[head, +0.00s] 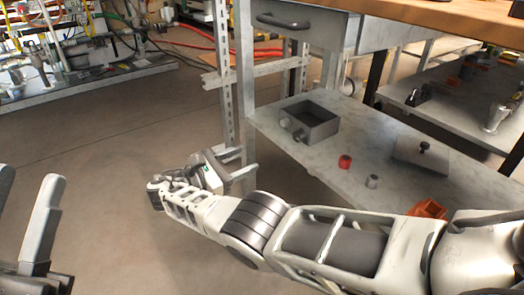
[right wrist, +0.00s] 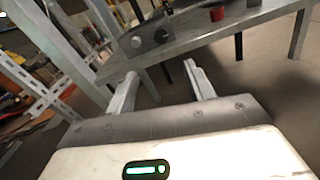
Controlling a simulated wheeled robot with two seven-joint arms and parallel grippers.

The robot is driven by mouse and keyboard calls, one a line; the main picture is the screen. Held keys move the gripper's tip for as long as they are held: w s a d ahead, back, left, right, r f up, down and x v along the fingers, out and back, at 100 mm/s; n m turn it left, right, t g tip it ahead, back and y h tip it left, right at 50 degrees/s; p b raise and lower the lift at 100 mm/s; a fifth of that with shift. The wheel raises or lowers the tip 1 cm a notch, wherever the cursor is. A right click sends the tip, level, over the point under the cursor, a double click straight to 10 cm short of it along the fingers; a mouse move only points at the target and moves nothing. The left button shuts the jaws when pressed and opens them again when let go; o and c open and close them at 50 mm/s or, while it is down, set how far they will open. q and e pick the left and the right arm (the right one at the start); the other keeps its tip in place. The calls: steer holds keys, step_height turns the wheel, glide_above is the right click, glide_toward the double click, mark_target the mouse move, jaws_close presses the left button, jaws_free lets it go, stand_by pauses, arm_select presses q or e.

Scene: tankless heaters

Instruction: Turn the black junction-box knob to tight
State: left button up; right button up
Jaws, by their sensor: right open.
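My right gripper (head: 246,162) is open and empty, off the shelf's left edge, left of the box and well away from the knob. Its spread fingers show in the right wrist view (right wrist: 160,69). My left gripper (head: 30,180) is open and empty at the left edge.
A red cap (head: 345,161) and a grey fitting (head: 372,181) lie on the shelf between box and plate. An orange part (head: 428,209) is nearer. A drawer (head: 300,25) and wooden top (head: 440,18) overhang the shelf. An upright metal post (head: 224,80) stands behind my right gripper.

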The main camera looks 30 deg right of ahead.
steer(key=n, duration=0.1)
steer(key=p, duration=0.1)
glide_toward(296, 138)
steer(key=shift+n, duration=0.5)
steer(key=d, duration=0.4)
steer(key=d+b, duration=0.1)
steer(key=d, duration=0.2)
steer(key=shift+w, duration=0.3)
steer(key=shift+w+d, duration=0.1)
steer(key=shift+d, duration=0.55)
steer(key=shift+d+r, duration=0.1)
steer(key=shift+d, duration=0.05)
arm_select(q)
steer(key=shift+s+a+r+m+h, duration=0.1)
steer(key=shift+s+r+m+h, duration=0.1)
steer(key=shift+r+m+h, duration=0.3)
steer(key=shift+f, duration=0.15)
arm_select(e)
steer(key=shift+c, duration=0.3)
steer(key=c, duration=0.9)
